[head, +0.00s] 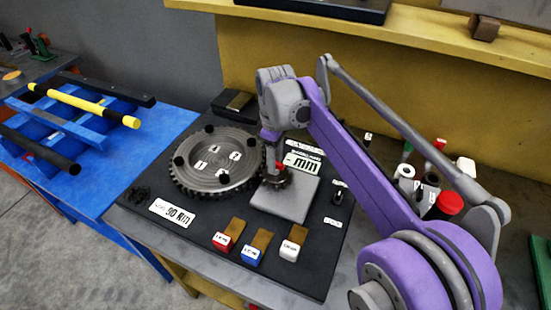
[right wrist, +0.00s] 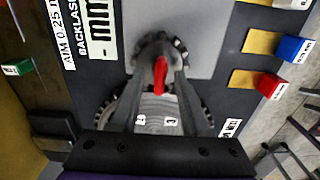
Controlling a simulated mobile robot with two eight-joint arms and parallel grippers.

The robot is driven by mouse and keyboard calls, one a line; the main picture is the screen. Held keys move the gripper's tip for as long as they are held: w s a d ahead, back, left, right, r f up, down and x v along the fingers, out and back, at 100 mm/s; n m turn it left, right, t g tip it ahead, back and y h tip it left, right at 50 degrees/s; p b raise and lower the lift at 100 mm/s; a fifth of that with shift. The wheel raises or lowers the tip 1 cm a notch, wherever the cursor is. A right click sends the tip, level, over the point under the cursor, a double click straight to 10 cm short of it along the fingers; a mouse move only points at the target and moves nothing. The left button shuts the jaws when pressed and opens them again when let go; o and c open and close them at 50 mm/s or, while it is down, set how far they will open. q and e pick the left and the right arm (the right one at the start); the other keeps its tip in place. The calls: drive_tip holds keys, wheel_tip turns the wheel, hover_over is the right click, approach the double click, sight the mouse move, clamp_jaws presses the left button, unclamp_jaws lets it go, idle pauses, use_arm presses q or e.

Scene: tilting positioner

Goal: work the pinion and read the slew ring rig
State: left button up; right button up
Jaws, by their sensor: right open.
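The slew ring (head: 204,176) is a grey toothed ring with black knobs and numbered tags, lying flat on a black board. My right gripper (head: 273,170) is over the pinion (right wrist: 176,45), a small dark toothed wheel at the edge of a grey plate (head: 296,204), to the right of the ring. In the right wrist view the gripper is open, with its two fingers on either side of a red pointed part (right wrist: 160,75) at the pinion. Whether they touch it I cannot tell. In the head view the arm partly hides the pinion. My left gripper is out of view.
A backlash display (head: 303,163) reads dashes and "mm"; a label (head: 172,213) reads "90 NM". Red (head: 222,242), blue (head: 250,256) and white (head: 289,250) blocks sit at the board's front. Bottles (head: 445,205) stand right. A blue table (head: 88,185) is left.

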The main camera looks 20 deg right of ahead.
clamp_jaws()
idle(0.3)
drive_tip(key=shift+r+m+p, duration=0.1)
drive_tip(key=shift+m+p, duration=0.35)
drive_tip(key=shift+m, duration=0.45)
drive_tip(key=shift+m+p, duration=0.35)
drive_tip(key=shift+m, duration=0.95)
unclamp_jaws()
